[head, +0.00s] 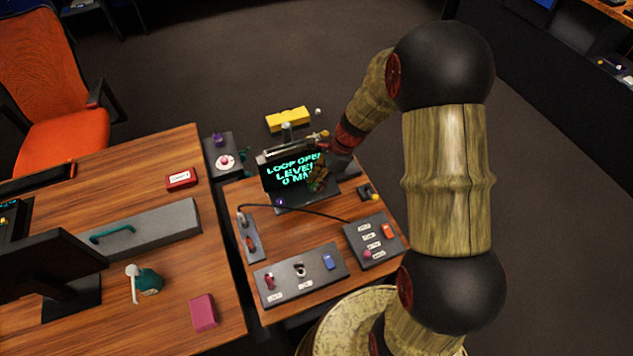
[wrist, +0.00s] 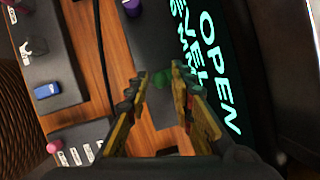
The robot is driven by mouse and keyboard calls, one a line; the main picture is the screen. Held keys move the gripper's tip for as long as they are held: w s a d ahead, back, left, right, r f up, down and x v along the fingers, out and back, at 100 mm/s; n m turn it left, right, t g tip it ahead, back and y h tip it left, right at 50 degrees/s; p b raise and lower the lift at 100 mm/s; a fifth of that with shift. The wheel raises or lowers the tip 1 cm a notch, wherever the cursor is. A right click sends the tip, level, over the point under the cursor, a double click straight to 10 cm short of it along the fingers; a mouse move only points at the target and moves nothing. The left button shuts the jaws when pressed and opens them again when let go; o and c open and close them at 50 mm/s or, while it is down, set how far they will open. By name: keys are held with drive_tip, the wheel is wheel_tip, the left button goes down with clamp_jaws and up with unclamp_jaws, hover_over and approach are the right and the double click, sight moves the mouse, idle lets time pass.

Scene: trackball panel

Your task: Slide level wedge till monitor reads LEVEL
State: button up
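The monitor (head: 290,172) stands on the small wooden desk and shows green text reading "LOOP OPEN", "LEVEL" and a line that looks like "0 MM". The screen also shows, turned sideways, in the wrist view (wrist: 207,60). My gripper (head: 317,182) is in front of the screen's lower right. In the wrist view its fingers (wrist: 159,76) are apart, with a gap between the tips.
A switch panel (head: 300,275) and a button box (head: 373,241) sit at the desk's front. A black cable (head: 295,208) crosses the desk. A purple ball (head: 280,202) lies below the screen. A yellow block (head: 288,119) is behind the monitor. Bare wood shows between the panels.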

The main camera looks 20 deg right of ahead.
drive_tip(key=v, duration=1.2)
drive_tip(key=s+r+n+h, duration=0.2)
drive_tip(key=s+r+n, duration=0.1)
drive_tip(key=s+n, duration=0.8)
drive_tip(key=s+a+r+n+t+h, duration=0.1)
drive_tip(key=s+a+r+n+t, duration=0.1)
drive_tip(key=s+a+r+n, duration=0.2)
drive_tip(key=s+a+r+n+t+h, duration=0.1)
drive_tip(key=s+a+r+n, duration=0.3)
drive_tip(key=r, duration=0.7)
drive_tip(key=shift+s+n+t, duration=0.7)
drive_tip(key=shift+s+n, duration=0.3)
drive_tip(key=shift+s, duration=0.15)
